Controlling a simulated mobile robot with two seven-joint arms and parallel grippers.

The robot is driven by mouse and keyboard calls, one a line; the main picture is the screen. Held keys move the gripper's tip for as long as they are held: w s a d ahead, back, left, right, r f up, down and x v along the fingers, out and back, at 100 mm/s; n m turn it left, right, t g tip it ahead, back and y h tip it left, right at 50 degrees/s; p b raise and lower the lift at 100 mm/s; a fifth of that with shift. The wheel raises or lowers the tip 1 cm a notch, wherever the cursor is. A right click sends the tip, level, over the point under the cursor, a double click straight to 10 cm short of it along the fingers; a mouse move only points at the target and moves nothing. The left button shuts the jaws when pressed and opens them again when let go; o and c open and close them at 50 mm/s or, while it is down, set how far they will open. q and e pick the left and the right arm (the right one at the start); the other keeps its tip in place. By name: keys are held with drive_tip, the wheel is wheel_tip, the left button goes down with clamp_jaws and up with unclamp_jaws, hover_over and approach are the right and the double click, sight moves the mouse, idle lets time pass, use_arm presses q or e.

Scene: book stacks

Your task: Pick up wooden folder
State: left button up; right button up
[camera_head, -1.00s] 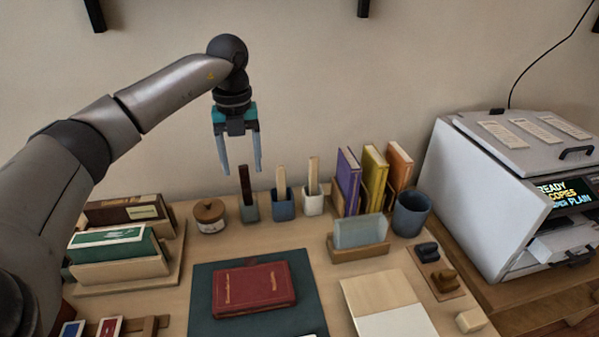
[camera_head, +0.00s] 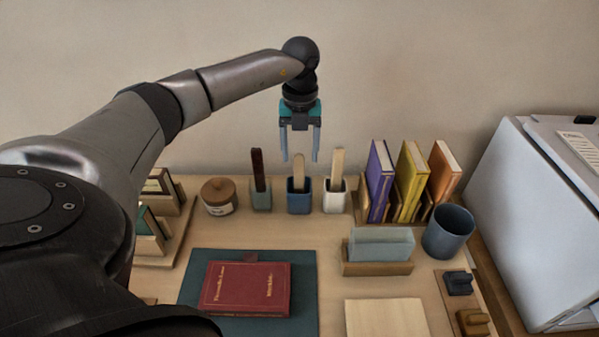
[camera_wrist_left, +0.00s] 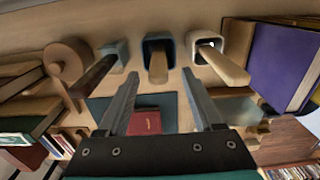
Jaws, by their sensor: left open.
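Three flat sticks stand in small square cups at the back of the desk. A dark brown one (camera_head: 258,170) is in a green-grey cup (camera_head: 261,199). A light wooden one (camera_head: 298,171) is in a blue cup (camera_head: 299,201). Another light wooden one (camera_head: 337,168) is in a white cup (camera_head: 335,200). I cannot tell which is the wooden folder. My left gripper (camera_head: 300,157) is open and empty, fingers down, over the blue cup. In the left wrist view, the blue cup's stick (camera_wrist_left: 157,68) shows between the fingertips. My right gripper is not in view.
Upright books (camera_head: 410,182) stand right of the cups, and a lidded jar (camera_head: 219,196) left. A red book (camera_head: 246,288) lies on a dark mat (camera_head: 192,290) in front. A blue-grey mug (camera_head: 448,230) and a white machine (camera_head: 545,220) are at the right.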

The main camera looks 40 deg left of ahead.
sight(299, 171)
use_arm(q)
drive_tip(key=shift+f, duration=0.85)
wheel_tip(299, 171, down, 4)
drive_tip(key=shift+s+r+b, duration=0.15)
drive_tip(key=shift+r+b, duration=0.05)
drive_tip(key=shift+b, duration=0.4)
drive_tip(key=shift+f, duration=0.35)
drive_tip(key=shift+c, duration=1.1)
drive_tip(key=c, duration=0.6)
clamp_jaws()
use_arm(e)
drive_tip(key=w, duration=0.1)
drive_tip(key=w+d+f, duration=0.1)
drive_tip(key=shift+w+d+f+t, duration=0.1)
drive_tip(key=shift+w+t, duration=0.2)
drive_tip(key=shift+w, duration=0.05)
